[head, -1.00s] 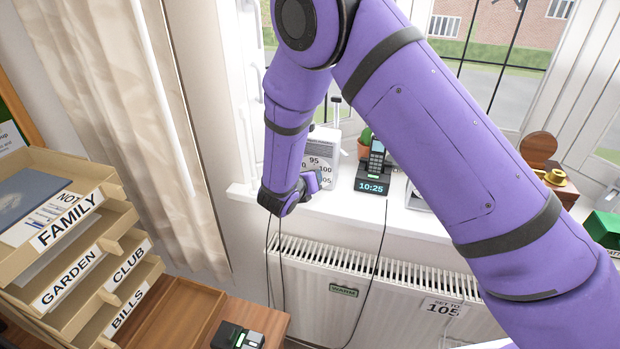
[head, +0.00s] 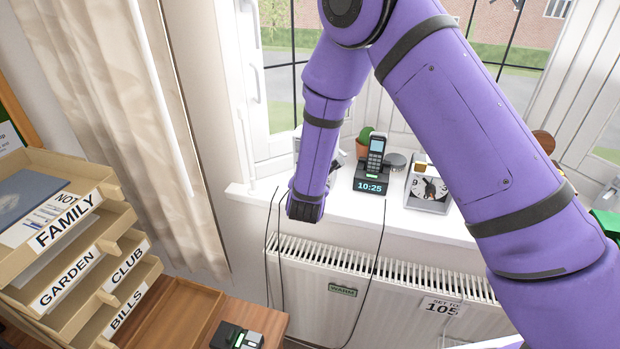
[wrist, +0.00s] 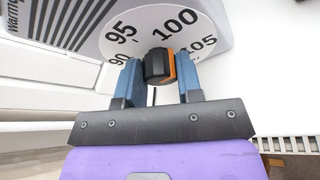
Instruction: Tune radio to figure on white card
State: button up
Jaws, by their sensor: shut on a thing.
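The radio (wrist: 62,60) fills the upper left of the wrist view, grey with a slotted front and a white dial marked 90, 95, 100 and 105. Its dark knob (wrist: 156,66) has an orange stripe on its right side, toward the 105 side; the exact reading is unclear. My gripper (wrist: 160,80) is shut on the knob, with one blue finger on each side. In the head view my arm hides nearly all of the radio.
On the sill, right of my wrist, stand a phone in a dock (head: 371,178) showing 10:25, a cactus pot (head: 363,146) and a clock (head: 428,190). A radiator (head: 335,285) is below. Letter trays (head: 75,250) stand at left. Cables hang from the sill.

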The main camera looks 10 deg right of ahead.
jog(key=m+t+y, duration=0.1)
jog(key=m, duration=0.1)
jog(key=shift+d+f+m, duration=0.1)
jog(key=shift+m, duration=0.3)
jog(key=shift+s+m+t+y, duration=0.1)
jog(key=shift+m+t+y, duration=0.55)
jog(key=shift+m, duration=0.85)
jog(key=shift+f, duration=0.1)
jog(key=o, duration=0.9)
jog(key=s, duration=0.3)
jog(key=s+r, duration=0.1)
jog(key=s, duration=0.6)
jog(key=shift+s+r, duration=0.2)
jog(key=shift+s, duration=0.15)
